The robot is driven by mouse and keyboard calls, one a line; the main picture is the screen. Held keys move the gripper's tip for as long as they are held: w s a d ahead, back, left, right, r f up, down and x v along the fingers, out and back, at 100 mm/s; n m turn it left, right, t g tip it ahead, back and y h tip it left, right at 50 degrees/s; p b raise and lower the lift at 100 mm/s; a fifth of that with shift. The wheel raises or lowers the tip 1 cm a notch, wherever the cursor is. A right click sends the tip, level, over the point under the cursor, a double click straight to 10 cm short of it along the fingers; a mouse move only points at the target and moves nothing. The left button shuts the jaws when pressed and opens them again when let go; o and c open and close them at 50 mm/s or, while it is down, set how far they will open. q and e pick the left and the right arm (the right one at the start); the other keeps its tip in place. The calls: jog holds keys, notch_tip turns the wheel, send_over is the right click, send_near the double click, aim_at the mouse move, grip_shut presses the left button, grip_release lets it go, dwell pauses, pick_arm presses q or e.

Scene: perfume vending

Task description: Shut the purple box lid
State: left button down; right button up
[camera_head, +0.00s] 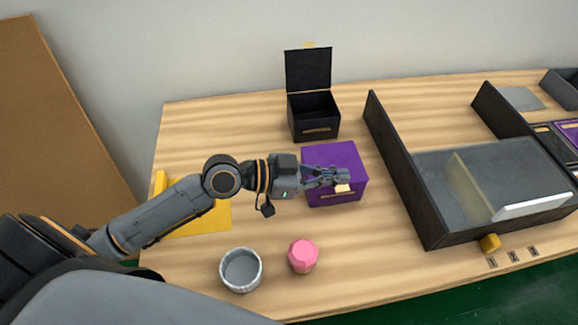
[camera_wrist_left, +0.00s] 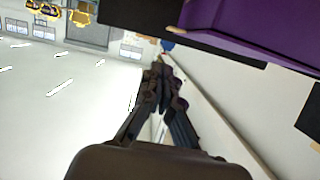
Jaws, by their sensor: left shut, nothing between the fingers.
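The purple box (camera_head: 322,157) stands on the wooden table, right of the middle of my left arm's reach. Its purple top looks flat and down over the box, with a small wooden-coloured strip on its front face. My left gripper (camera_head: 342,183) is shut and empty, over the front right part of the box top. Whether the fingers touch the lid I cannot tell, and they hide part of it. In the left wrist view the shut fingers (camera_wrist_left: 162,80) point away from the camera, and a purple surface (camera_wrist_left: 262,28) with dark parts fills the upper right. My right gripper is not in view.
An open black box (camera_head: 315,122) stands behind the purple one, its lid upright. A dark-walled tray (camera_head: 408,180) is to the right. A grey cup (camera_head: 241,270) and a pink faceted object (camera_head: 303,254) stand in front. A yellow sheet (camera_head: 207,222) lies under my left arm.

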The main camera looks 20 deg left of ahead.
pick_arm(q)
jog(key=b+v, duration=0.5)
jog(key=v, duration=0.5)
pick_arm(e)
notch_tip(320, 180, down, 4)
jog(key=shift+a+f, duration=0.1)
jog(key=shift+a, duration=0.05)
pick_arm(q)
jog(key=shift+a+r, duration=0.1)
jog(key=shift+r, duration=0.05)
